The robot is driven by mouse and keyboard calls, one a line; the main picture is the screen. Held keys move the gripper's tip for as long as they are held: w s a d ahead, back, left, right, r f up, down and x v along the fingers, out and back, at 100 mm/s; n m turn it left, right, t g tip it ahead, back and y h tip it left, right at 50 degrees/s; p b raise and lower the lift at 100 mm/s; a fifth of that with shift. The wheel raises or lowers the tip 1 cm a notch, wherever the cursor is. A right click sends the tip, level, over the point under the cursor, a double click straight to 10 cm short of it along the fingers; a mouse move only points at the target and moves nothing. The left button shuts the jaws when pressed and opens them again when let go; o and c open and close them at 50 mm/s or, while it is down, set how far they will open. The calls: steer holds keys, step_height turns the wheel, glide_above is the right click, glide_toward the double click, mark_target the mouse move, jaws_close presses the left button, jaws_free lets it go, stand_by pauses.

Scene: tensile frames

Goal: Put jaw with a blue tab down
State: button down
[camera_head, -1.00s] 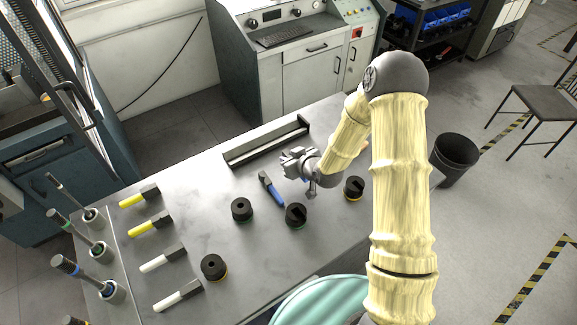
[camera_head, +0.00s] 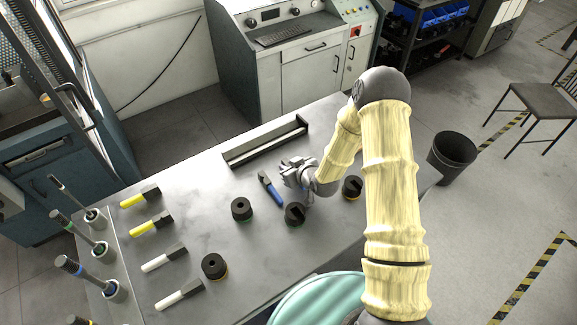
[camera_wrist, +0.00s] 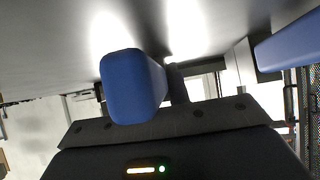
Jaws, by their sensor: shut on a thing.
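My gripper (camera_head: 298,178) is low over the grey table (camera_head: 262,285), right of a jaw with a blue tab (camera_head: 273,193) that lies there. My gripper is shut on another jaw with a blue tab, whose tab (camera_wrist: 130,90) fills the middle of the wrist view. In the head view this held jaw is mostly hidden by my gripper. The wrist view shows the table surface close to the held tab, but I cannot tell if they touch. The lying jaw's blue tab (camera_wrist: 292,38) also shows at the right of the wrist view.
Black slotted round blocks (camera_head: 242,209) stand nearby; one (camera_head: 295,214) is just in front of my gripper. A dark channel rail (camera_head: 265,142) lies behind. Yellow-tabbed (camera_head: 147,224) and white-tabbed (camera_head: 164,257) jaws lie at left.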

steer(key=shift+f+b, duration=0.25)
steer(key=shift+b, duration=0.1)
steer(key=shift+s+f, duration=0.1)
steer(key=c, duration=1.3)
jaws_free()
steer(key=shift+d, duration=0.1)
steer(key=shift+s+f, duration=0.15)
steer(key=shift+s, duration=0.1)
steer(key=shift+a+r+p, duration=0.2)
steer(key=shift+r+p, duration=0.3)
steer(key=shift+p, duration=0.05)
steer(key=b+v, duration=0.3)
steer(key=v, duration=0.8)
steer(key=shift+d+r+b, duration=0.3)
steer(key=shift+r, duration=0.05)
